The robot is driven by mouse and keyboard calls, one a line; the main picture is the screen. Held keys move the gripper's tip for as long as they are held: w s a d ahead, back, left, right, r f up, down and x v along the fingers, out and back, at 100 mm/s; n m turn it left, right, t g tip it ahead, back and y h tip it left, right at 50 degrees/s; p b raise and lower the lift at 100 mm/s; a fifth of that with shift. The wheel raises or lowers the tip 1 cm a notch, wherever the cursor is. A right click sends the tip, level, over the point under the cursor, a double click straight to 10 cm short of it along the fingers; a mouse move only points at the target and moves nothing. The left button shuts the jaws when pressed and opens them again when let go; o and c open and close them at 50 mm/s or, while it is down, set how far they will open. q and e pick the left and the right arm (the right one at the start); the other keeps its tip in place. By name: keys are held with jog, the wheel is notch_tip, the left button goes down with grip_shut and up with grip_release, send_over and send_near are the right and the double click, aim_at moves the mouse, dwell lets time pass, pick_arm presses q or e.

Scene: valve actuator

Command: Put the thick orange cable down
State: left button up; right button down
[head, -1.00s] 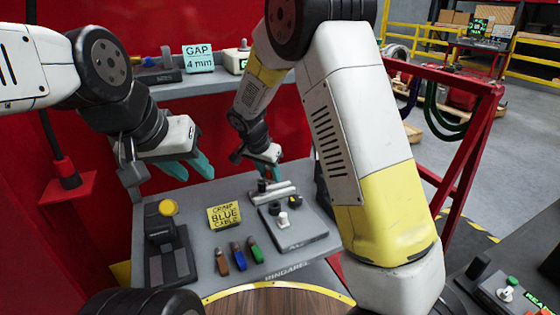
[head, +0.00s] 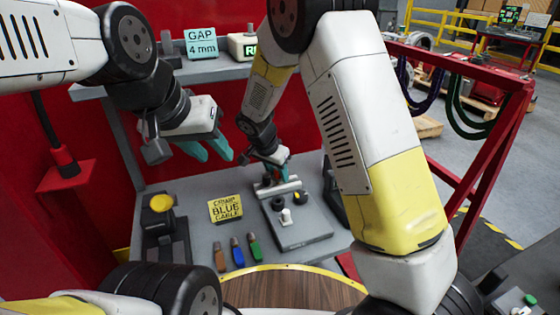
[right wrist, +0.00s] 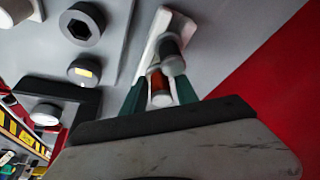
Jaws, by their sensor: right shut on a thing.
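The thick orange cable (right wrist: 158,80) shows in the right wrist view as a short reddish-orange piece with grey ends. My right gripper (right wrist: 158,95) is shut on it, with one teal finger on each side. Part of the cable is hidden by the gripper. It lies over or against a white holder (right wrist: 166,22); I cannot tell whether it rests there. In the head view my right gripper (head: 276,164) is just above the white holder (head: 277,189); the cable is too small to make out there. My left gripper (head: 206,148) is open and empty above the bench's left part.
A grey plate (head: 300,228) with dark round fittings and a white knob lies in front of the holder. A yellow-topped device (head: 160,203) stands at the left.

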jog(key=shift+f, duration=0.35)
jog(key=c, duration=0.9)
grip_release()
jog(key=shift+c, duration=0.2)
jog(key=v, duration=1.3)
jog(key=s+d+r+n+y, duration=0.1)
jog(key=s+d+r+y, duration=0.1)
jog(key=s+d+r, duration=0.4)
jog(key=s+d+r+n+y, duration=0.1)
jog(key=s+d+r+n, duration=0.15)
jog(key=d, duration=0.55)
jog(key=s+d+r+n+t, duration=0.1)
jog(key=s+d+r, duration=0.1)
jog(key=s, duration=0.4)
jog(key=s+d+r+n+t+y, duration=0.1)
jog(key=s+d+r+n, duration=0.1)
jog(key=s+d, duration=0.2)
jog(key=shift+s+d+r+y, duration=0.2)
jog(key=shift+s+d+y, duration=0.1)
jog(key=shift+s, duration=1.15)
